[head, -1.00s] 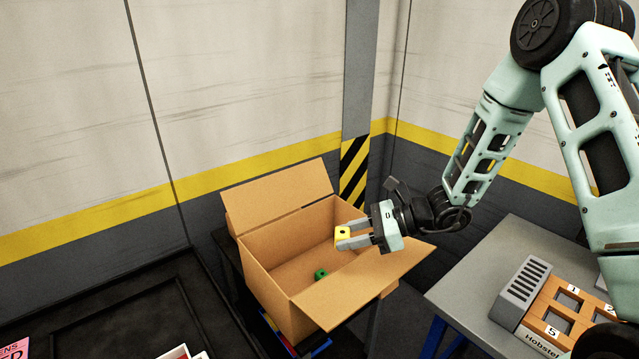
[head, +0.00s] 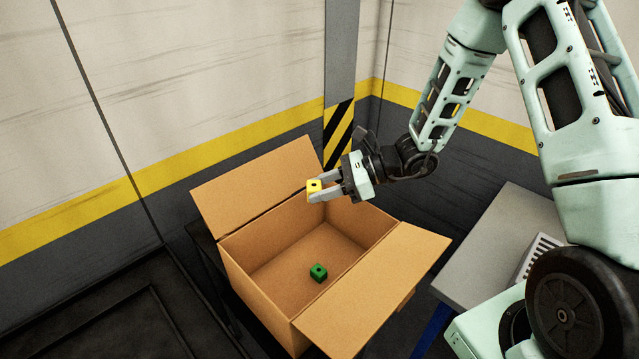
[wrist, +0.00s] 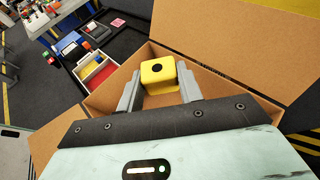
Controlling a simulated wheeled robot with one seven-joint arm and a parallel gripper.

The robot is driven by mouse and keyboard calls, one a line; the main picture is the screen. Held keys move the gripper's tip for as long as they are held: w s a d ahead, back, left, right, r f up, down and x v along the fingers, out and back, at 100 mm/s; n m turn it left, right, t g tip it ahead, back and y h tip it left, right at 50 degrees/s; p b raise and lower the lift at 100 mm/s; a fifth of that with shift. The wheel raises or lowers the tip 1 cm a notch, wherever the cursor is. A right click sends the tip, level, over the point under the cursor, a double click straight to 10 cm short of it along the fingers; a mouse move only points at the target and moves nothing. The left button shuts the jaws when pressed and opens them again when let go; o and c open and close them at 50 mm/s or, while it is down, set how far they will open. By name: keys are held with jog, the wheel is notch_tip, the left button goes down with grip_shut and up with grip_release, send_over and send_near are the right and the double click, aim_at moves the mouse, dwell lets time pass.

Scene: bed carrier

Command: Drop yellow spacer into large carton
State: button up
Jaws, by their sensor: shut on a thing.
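The yellow spacer (head: 314,187) is a small cube with a dark hole. It also shows in the wrist view (wrist: 158,75), between the two grey fingers. My gripper (head: 318,191) is shut on it and holds it above the open large carton (head: 262,300), near the carton's back side. The carton is brown cardboard with its flaps spread. A green spacer (head: 318,272) lies on the carton floor. In the wrist view the carton (wrist: 205,85) is behind and below the spacer, and my gripper hides part of its inside.
A grey table (head: 495,240) stands right of the carton, with a slotted grey block (head: 538,258) on it. A dark surface (head: 110,320) lies to the left. Walls with a yellow stripe close off the back. In the wrist view a box with red and yellow contents (wrist: 97,75) stands beyond the carton.

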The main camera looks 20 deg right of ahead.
notch_tip(320, 180, down, 6)
jog(key=b, duration=0.3)
jog(key=shift+r, duration=0.25)
jog(key=o, duration=1)
jog(key=shift+o, duration=0.2)
jog(key=b+v, duration=0.5)
jog(key=v, duration=1.2)
jog(key=shift+d, duration=0.2)
